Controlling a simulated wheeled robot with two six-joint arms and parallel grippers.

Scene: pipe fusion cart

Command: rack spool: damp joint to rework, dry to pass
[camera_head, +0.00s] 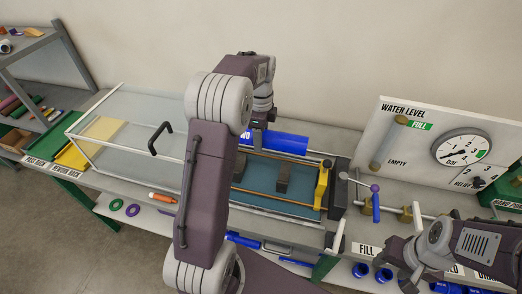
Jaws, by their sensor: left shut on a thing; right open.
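My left arm comes up through the middle of the view, and its gripper (262,122) is shut on a blue spool (283,143), held over the back of the fusion machine bed (300,209). The fingertips are partly hidden behind the arm and the spool. Whether the spool's joint is damp or dry cannot be seen. My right gripper (385,258) is open near the front right of the bench. The green pass rack (14,139) and the yellow rework rack (73,157) lie at the far left, with labels on the front edge.
Blue fittings (360,270) sit low front right.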

